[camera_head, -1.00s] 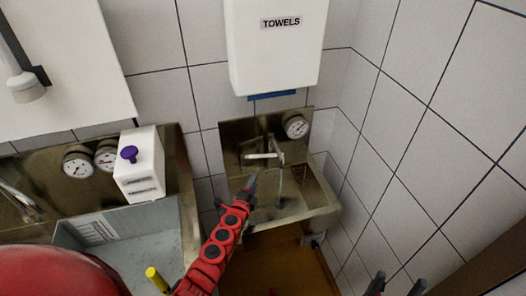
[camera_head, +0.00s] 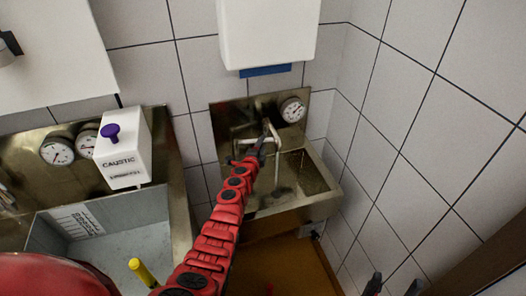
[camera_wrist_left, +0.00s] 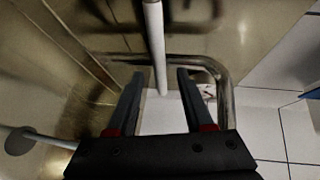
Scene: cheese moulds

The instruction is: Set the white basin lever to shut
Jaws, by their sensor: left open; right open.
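The metal wall basin (camera_head: 318,190) stands at the middle right in the head view. Its pale tap and lever (camera_head: 243,140) show at the backplate, partly hidden by my left gripper (camera_head: 264,138). My left gripper is at the tap, over the back of the basin. In the left wrist view my open left gripper (camera_wrist_left: 160,82) has a pale rod (camera_wrist_left: 154,40) lying between its two fingers, with gaps on both sides. I cannot tell whether this rod is the lever or the spout. My right gripper (camera_head: 391,284) is open and empty at the bottom edge, far from the basin.
A round gauge (camera_head: 292,110) sits on the backplate right of the tap. A white towel box (camera_head: 266,35) hangs above. At left, a white caustic box (camera_head: 122,150) with a purple knob stands by a larger sink (camera_head: 180,215). The tiled wall closes off the right side.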

